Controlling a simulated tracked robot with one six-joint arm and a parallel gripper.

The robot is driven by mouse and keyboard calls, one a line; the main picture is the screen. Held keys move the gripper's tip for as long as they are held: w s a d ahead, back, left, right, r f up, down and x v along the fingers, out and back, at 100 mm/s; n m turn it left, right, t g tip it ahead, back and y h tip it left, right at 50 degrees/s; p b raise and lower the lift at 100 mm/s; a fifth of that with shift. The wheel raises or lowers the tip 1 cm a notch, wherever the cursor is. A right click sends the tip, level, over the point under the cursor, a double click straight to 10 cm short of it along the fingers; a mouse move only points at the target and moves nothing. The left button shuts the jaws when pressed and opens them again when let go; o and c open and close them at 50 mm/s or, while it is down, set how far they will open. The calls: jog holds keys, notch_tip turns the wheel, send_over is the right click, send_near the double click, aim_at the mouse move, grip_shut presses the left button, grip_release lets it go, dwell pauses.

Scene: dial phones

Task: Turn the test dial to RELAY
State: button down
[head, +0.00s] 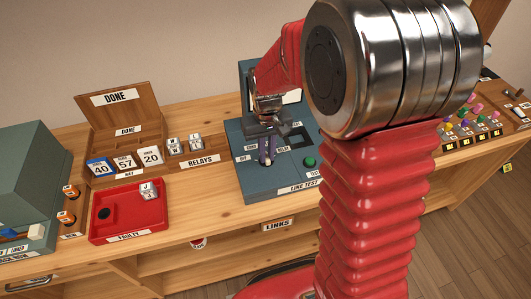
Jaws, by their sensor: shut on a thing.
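The blue-grey line test box (257,185) stands on the wooden bench, labelled LINE TEST on its front edge. My gripper (266,150) points down over the box and is shut on the dark test dial (265,157) between the small position labels. Which label the dial points to is too small to tell, and part of the dial is hidden by my gripper. A green button (309,162) is on the box to the right of the dial. My red arm covers the right part of the box.
A wooden DONE and RELAYS case (124,127) with several number tiles and relays stands at left. A red FAULTY tray (130,226) holds one relay. A grey-green unit (30,165) is at far left. A plugboard with coloured plugs (475,130) is at right.

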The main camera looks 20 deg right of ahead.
jog(key=m, duration=0.7)
jog(key=shift+s+a+f, duration=0.1)
jog(key=m, duration=0.6)
jog(key=shift+a+m, duration=0.2)
jog(key=shift+m, duration=0.1)
jog(key=c, duration=1.8)
grip_release()
jog(key=shift+w, duration=0.2)
notch_tip(320, 180, up, 14)
jog(key=shift+f, duration=0.1)
